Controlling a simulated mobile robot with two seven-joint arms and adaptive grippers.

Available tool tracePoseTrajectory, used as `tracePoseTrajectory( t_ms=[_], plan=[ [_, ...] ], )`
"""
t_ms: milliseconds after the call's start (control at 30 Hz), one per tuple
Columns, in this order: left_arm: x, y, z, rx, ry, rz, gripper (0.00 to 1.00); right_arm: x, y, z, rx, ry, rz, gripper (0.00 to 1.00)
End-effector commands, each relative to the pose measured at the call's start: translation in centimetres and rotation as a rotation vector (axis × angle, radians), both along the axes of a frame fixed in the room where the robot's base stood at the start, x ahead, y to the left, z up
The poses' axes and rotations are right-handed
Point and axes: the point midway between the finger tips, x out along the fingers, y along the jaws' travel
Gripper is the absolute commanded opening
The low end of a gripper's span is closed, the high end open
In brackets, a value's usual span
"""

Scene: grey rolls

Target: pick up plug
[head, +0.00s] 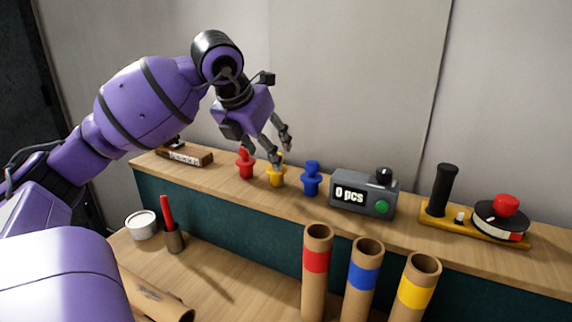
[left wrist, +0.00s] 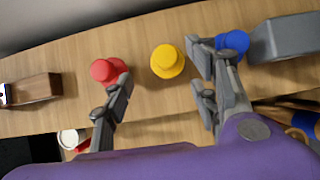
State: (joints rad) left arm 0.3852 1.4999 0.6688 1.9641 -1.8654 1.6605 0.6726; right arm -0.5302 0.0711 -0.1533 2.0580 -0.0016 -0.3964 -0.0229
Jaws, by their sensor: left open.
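Three plugs stand in a row on the raised wooden shelf: a red plug (head: 244,164), a yellow plug (head: 276,174) and a blue plug (head: 311,179). My left gripper (head: 281,152) is open and empty, pointing down over the yellow plug and partly covering it in the head view. In the left wrist view the yellow plug (left wrist: 167,61) lies between the spread fingers, apart from them. There the red plug (left wrist: 106,71) is by the left finger and the blue plug (left wrist: 233,42) is partly hidden behind the right fingers. My right gripper is not in view.
A grey counter box (head: 363,195) reading "0 pcs" stands right of the blue plug. Three cardboard tubes with red (head: 316,262), blue (head: 363,278) and yellow (head: 411,291) bands stand on the lower table. A wooden block (head: 186,155) is at the shelf's left.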

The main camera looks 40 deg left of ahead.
Motion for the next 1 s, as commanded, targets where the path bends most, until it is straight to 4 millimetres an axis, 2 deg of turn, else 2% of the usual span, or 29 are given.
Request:
tracePoseTrajectory(
  t_ms=[533, 867, 1000],
  plan=[
    [3.7, 0.5, -5.7, -0.001, 0.000, 0.000, 0.54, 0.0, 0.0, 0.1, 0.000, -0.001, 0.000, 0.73],
    [4.1, 0.7, -6.3, -0.001, 0.000, -0.001, 0.54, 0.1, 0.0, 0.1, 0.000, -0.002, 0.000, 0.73],
    [4.1, 0.7, -6.3, -0.001, 0.000, -0.001, 0.36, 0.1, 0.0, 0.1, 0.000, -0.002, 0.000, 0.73]
  ],
)
